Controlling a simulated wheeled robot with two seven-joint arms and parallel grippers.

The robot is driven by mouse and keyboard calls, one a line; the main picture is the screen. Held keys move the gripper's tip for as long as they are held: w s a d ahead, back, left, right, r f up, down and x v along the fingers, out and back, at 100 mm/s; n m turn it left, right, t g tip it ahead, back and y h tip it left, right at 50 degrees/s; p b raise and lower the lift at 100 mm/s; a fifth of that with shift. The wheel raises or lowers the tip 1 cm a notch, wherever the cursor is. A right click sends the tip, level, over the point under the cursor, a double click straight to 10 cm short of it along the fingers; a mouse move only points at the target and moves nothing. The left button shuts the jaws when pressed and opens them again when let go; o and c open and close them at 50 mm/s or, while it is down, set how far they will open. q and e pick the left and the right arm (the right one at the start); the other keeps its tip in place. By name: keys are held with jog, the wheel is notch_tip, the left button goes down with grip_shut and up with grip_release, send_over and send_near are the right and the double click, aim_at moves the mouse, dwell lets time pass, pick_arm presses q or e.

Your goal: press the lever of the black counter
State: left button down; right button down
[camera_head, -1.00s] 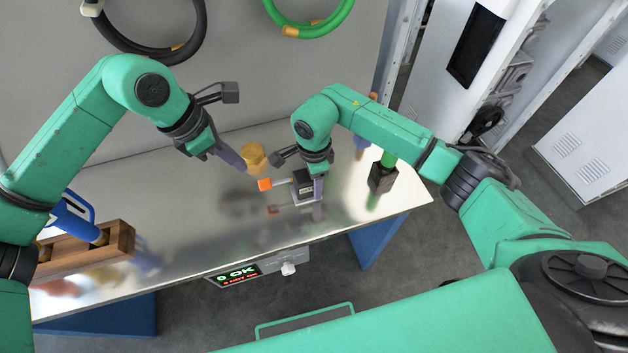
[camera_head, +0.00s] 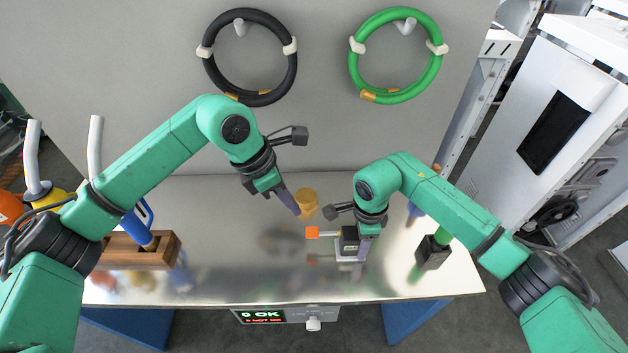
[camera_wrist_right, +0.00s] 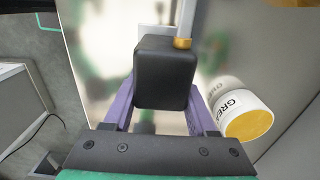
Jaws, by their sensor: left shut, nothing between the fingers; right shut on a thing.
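The black counter (camera_head: 349,238) stands on the table in the head view, with an orange-tipped lever (camera_head: 312,232) sticking out to its left. My right gripper (camera_head: 364,246) is shut on the counter from above. In the right wrist view the black body (camera_wrist_right: 165,75) sits between my purple fingers (camera_wrist_right: 160,110), and a grey rod with a brass collar (camera_wrist_right: 183,42) runs up from its far side. My left gripper (camera_head: 296,211) is shut and empty, up and left of the lever tip and apart from it.
A wooden block (camera_head: 140,255) with a blue-handled item is at left. A display (camera_head: 262,315) reads 0 OK.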

pick_arm(q)
jog(key=a+r+n+h, duration=0.1)
jog(key=n, duration=0.9)
jog(key=a+n+h, duration=0.2)
jog(key=n, duration=0.9)
jog(key=a+r+n+h, duration=0.1)
jog(key=a+n, duration=0.1)
jog(key=n, duration=0.9)
jog(key=shift+w+r+h, duration=0.2)
jog(key=shift+r+h, duration=0.1)
send_near(316, 231)
jog(key=d, duration=0.3)
jog(key=f, duration=0.2)
jog(key=d+f, duration=0.1)
jog(key=f, duration=0.1)
jog(key=shift+w+d, duration=0.1)
